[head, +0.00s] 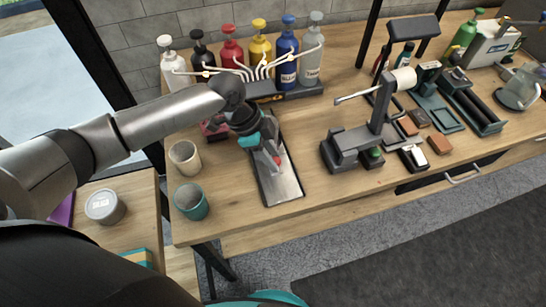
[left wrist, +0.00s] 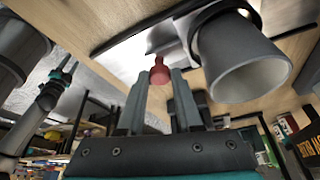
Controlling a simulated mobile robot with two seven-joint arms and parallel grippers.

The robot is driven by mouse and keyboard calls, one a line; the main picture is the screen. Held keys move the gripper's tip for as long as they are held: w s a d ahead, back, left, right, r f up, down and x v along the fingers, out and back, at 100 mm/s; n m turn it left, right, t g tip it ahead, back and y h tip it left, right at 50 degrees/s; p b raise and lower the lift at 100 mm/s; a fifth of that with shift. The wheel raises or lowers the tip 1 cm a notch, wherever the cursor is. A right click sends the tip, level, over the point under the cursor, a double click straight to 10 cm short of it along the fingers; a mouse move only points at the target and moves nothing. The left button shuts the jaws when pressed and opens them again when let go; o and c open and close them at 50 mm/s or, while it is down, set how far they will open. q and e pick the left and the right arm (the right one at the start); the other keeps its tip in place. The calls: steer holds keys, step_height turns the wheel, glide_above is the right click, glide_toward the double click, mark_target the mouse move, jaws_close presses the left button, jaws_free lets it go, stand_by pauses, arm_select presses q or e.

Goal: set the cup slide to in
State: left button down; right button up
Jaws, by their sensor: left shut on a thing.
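The cup slide is a long dark tray with a silver plate (head: 283,187) on the wooden bench. Its small red knob (head: 277,160) also shows in the left wrist view (left wrist: 159,72). My left gripper (head: 271,154) reaches down over the slide, and its fingers (left wrist: 159,80) are shut on the red knob. A grey cup (left wrist: 245,62) is close beside the fingers in the left wrist view; I cannot tell which cup in the head view it is. My gripper hides the far part of the slide. My right gripper (left wrist: 52,90) shows small in the left wrist view, its jaws unclear.
A beige cup (head: 185,157) and a teal cup (head: 190,201) stand left of the slide. Several pump bottles (head: 287,52) line the back behind white spouts. A dark stand with a white roll (head: 403,79) is to the right. The bench front by the slide is clear.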

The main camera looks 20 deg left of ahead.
arm_select(q)
steer(key=w+a, duration=0.2)
steer(key=w, duration=0.1)
steer(key=shift+b, duration=0.3)
steer(key=c, duration=0.6)
jaws_free()
steer(key=p+v, duration=0.2)
steer(key=v, duration=1.3)
steer(key=shift+r, duration=0.15)
steer(key=shift+s, duration=0.15)
